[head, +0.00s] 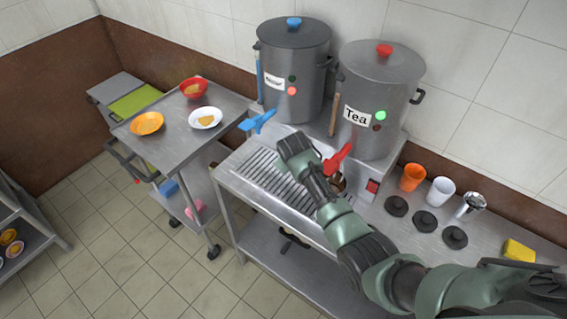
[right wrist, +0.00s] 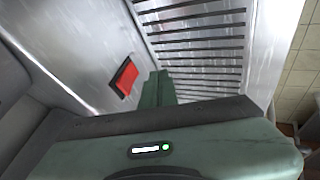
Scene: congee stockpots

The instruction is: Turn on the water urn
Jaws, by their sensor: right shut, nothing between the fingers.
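The water urn (head: 293,70) is the left steel pot with a blue lid knob. Its upper light is dark and its lower red light (head: 292,91) is lit. Its blue tap (head: 257,122) sticks out below. My right gripper (head: 294,148) is over the counter in front of this urn, shut and empty; its fingers are hard to make out in the head view. In the right wrist view the green fingers (right wrist: 158,90) are close beside a red switch (right wrist: 124,76) on the steel panel; contact cannot be told. My left gripper is out of view.
The tea urn (head: 378,85) stands on the right, green light lit, with a red tap (head: 337,158) and a red switch (head: 372,187) below. Cups and dark lids fill the right counter. A cart (head: 165,122) with bowls stands at left.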

